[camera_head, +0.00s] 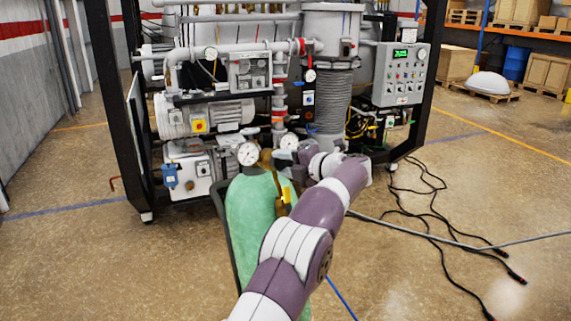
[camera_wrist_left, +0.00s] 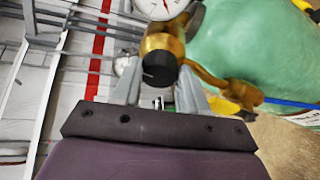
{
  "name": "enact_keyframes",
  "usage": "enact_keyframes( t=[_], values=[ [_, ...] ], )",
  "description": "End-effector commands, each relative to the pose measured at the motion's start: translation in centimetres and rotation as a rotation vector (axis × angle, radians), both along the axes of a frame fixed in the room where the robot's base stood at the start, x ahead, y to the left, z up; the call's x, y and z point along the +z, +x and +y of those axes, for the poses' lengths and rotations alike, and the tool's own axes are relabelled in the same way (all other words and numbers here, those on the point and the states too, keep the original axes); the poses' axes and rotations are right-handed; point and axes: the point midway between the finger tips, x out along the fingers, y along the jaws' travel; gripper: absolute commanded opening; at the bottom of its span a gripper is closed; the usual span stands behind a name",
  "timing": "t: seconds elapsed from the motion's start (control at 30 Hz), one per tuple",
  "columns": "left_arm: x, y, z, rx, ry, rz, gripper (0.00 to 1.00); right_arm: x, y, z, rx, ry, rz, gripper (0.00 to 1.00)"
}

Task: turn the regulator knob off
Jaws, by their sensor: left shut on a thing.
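The green gas cylinder (camera_head: 252,225) stands in front of the furnace frame. The brass regulator (camera_head: 266,160) sits at its top, with round white gauges (camera_head: 248,153) beside it. In the left wrist view, the regulator's black knob (camera_wrist_left: 159,69) lies between the two fingers of my left gripper (camera_wrist_left: 160,78), with the brass body (camera_wrist_left: 163,42) behind it. My left gripper (camera_head: 287,160) also shows in the head view, at the regulator's right side, shut on the knob. The knob itself is hidden or too small to tell there. My right gripper is in neither view.
The vacuum furnace's black frame (camera_head: 113,100) with pumps and pipes stands just behind the cylinder. A grey control panel (camera_head: 401,75) is at its right. Black cables (camera_head: 430,190) and a grey hose (camera_head: 420,230) lie on the floor at right. Open floor lies at left.

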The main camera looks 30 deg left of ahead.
Motion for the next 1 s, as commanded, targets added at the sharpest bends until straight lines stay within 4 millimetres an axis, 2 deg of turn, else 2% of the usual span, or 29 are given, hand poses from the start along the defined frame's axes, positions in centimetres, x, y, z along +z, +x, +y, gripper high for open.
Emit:
enact_keyframes(
  t=[0.4, 0.43, 0.5, 0.83, 0.93, 1.0],
  values=[
    [-0.2, 0.0, 0.0, 0.003, -0.005, -0.003, 0.13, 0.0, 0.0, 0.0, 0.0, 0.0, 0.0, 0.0],
    [-0.2, 0.0, 0.0, 0.003, -0.005, -0.003, 0.5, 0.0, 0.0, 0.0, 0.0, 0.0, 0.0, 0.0],
    [-0.2, 0.0, 0.0, 0.003, -0.005, -0.003, 0.68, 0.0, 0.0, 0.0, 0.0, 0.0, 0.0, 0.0],
    [-0.1, -0.1, -0.5, 0.0, -0.004, -0.004, 0.68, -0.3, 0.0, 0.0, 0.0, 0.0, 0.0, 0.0],
    [0.1, -0.5, -2.1, -0.002, -0.003, -0.006, 0.68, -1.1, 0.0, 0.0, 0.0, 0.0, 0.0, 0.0],
    [0.4, -0.9, -3.9, -0.003, -0.004, -0.006, 0.68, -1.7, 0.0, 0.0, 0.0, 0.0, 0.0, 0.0]
  ],
)
